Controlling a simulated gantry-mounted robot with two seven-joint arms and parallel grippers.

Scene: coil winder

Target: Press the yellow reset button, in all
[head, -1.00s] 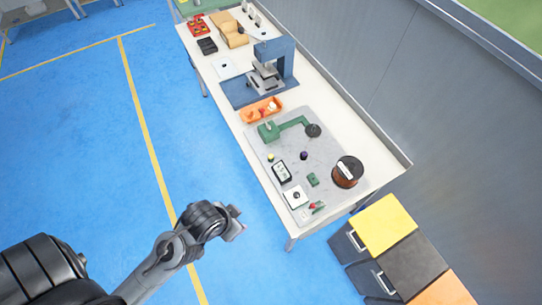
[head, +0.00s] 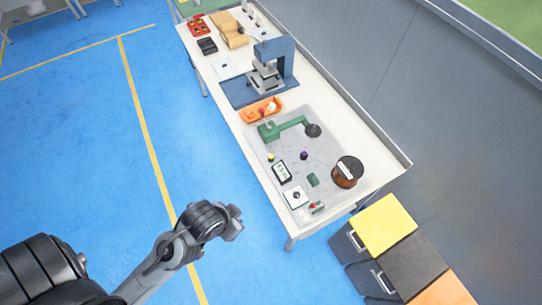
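A small yellow button (head: 271,157) sits on the grey mat (head: 325,150) near the table's left edge, just below the green winder arm (head: 290,126). My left gripper (head: 238,222) is off the table, over the blue floor, to the lower left of the button and well apart from it. Its fingers are small and seen at an angle, so I cannot tell whether they are open or shut. My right gripper is not in view.
On the mat are a counter box (head: 282,172), a white switch plate (head: 296,196), a copper wire spool (head: 347,172) and a dark purple knob (head: 304,155). An orange tray (head: 248,116) and a blue press (head: 279,58) stand farther back. Drawer cabinets (head: 384,226) stand at the lower right.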

